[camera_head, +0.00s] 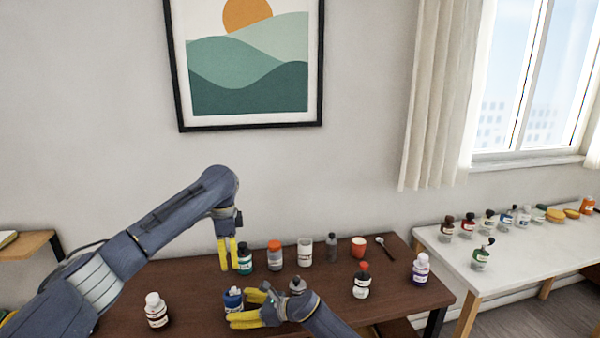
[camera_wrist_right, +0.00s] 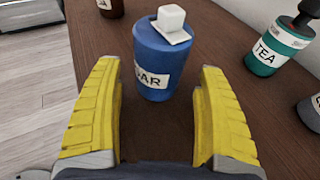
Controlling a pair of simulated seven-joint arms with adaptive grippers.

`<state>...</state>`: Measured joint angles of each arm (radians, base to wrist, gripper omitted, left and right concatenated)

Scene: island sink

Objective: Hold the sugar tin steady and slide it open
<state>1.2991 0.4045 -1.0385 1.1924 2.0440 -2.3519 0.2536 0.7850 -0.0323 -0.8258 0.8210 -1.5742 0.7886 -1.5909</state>
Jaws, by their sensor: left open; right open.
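The sugar tin (camera_head: 233,302) is a blue cylinder with a white label, upright on the brown table. In the right wrist view the tin (camera_wrist_right: 166,60) shows part of the label, "AR", and a white slab with a white cube-shaped knob (camera_wrist_right: 171,18) on its top. My right gripper (camera_head: 241,308) is open, with its yellow fingers pointing at the tin from the right. In the wrist view the tin stands ahead of the open fingers (camera_wrist_right: 160,110), with nothing gripped. My left gripper (camera_head: 229,254) is open and points down, above and behind the tin, beside the green tea container.
The green tea container (camera_head: 245,258), an orange-lidded jar (camera_head: 274,255) and a white jar (camera_head: 305,251) stand behind. A white-capped bottle (camera_head: 156,311) stands at left, a red-capped one (camera_head: 362,281) at right. A pale side table (camera_head: 455,255) holds several bottles.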

